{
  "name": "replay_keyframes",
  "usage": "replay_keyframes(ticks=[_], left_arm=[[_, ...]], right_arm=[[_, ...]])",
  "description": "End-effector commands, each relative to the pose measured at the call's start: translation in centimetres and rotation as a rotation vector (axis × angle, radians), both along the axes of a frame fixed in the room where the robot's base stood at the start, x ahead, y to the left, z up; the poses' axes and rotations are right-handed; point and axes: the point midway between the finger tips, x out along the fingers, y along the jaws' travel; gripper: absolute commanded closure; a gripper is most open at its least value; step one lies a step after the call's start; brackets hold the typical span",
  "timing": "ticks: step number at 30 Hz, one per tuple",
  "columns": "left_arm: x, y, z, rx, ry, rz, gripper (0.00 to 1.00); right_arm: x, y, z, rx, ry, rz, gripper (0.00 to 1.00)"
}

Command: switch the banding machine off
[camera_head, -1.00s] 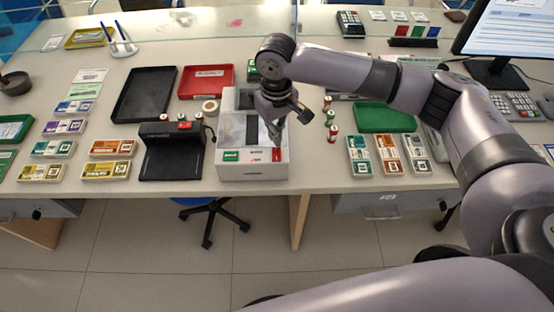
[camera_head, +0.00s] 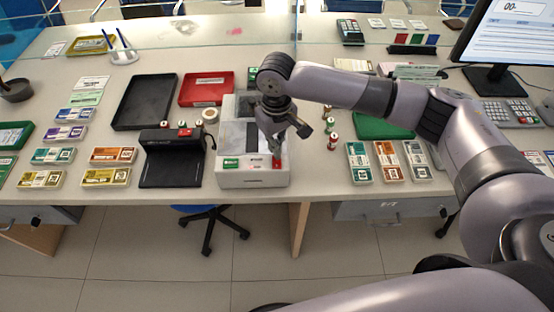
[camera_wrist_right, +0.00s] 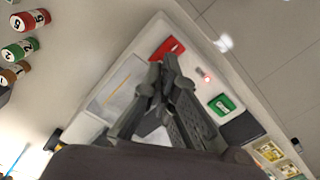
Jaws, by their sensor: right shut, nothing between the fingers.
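The banding machine (camera_head: 253,178) is a pale grey box at the counter's front edge, with a green button (camera_head: 230,163) on the left of its front top and a red button (camera_head: 277,164) on the right. My right gripper (camera_head: 277,155) is shut and empty, pointing down with its tips just over or at the red button. In the right wrist view the fingertips (camera_wrist_right: 170,62) are close to the red button (camera_wrist_right: 166,48); contact cannot be told. The green button (camera_wrist_right: 222,104) is clear of them. A small red light (camera_wrist_right: 207,78) glows between the buttons. My left gripper is out of view.
A black device (camera_head: 170,165) stands left of the machine. Small numbered rolls (camera_head: 331,141) and a green tray (camera_head: 384,127) are to its right. Black (camera_head: 145,100) and red (camera_head: 206,88) trays lie behind. Banknote bundles (camera_head: 387,162) lie on both sides.

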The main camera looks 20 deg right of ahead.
Motion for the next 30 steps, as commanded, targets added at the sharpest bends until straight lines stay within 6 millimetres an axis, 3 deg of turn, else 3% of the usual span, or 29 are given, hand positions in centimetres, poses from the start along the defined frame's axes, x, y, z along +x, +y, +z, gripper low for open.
replay_keyframes(ticks=[30], left_arm=[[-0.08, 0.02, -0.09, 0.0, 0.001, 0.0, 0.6]], right_arm=[[0.0, 0.01, -0.55, 0.0, 0.001, 0.0, 1.0]])
